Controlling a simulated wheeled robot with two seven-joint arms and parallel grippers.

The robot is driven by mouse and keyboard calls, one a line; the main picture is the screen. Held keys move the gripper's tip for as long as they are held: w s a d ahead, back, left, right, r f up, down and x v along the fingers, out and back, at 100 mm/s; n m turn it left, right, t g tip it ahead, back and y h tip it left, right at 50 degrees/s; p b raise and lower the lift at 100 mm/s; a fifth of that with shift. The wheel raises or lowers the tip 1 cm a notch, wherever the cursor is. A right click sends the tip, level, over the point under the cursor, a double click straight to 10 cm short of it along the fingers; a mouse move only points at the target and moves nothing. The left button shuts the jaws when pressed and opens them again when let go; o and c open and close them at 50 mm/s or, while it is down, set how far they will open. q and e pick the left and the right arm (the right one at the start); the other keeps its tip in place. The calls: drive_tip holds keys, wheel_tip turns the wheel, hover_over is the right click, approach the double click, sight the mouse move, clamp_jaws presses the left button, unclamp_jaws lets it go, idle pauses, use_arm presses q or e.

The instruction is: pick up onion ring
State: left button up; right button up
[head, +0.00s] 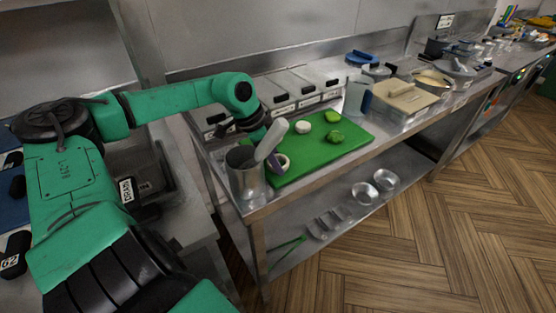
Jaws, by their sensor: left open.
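A pale ring with a purple outer edge, which looks like the onion ring (285,162), lies at the near left end of the green cutting board (345,146). My left gripper (258,140) hangs just behind and above the ring, pointing down. It is open, and its fingertips are partly hidden by the utensil. I cannot tell whether it touches the ring. My right gripper is not in view.
The metal container (246,182) holding the grey utensil (270,140) stands at the table's near left corner. A white round piece (303,127) and green pieces (335,136) lie farther back on the board. Lidded bins (300,98) line the wall. Pans and a tan-lidded box (406,97) stand right.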

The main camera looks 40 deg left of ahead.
use_arm(q)
drive_tip(key=shift+w+f, duration=0.1)
drive_tip(key=shift+f, duration=0.05)
drive_tip(key=c, duration=0.6)
wheel_tip(320, 180, up, 20)
drive_tip(key=shift+r+b, duration=0.1)
drive_tip(key=shift+b, duration=0.3)
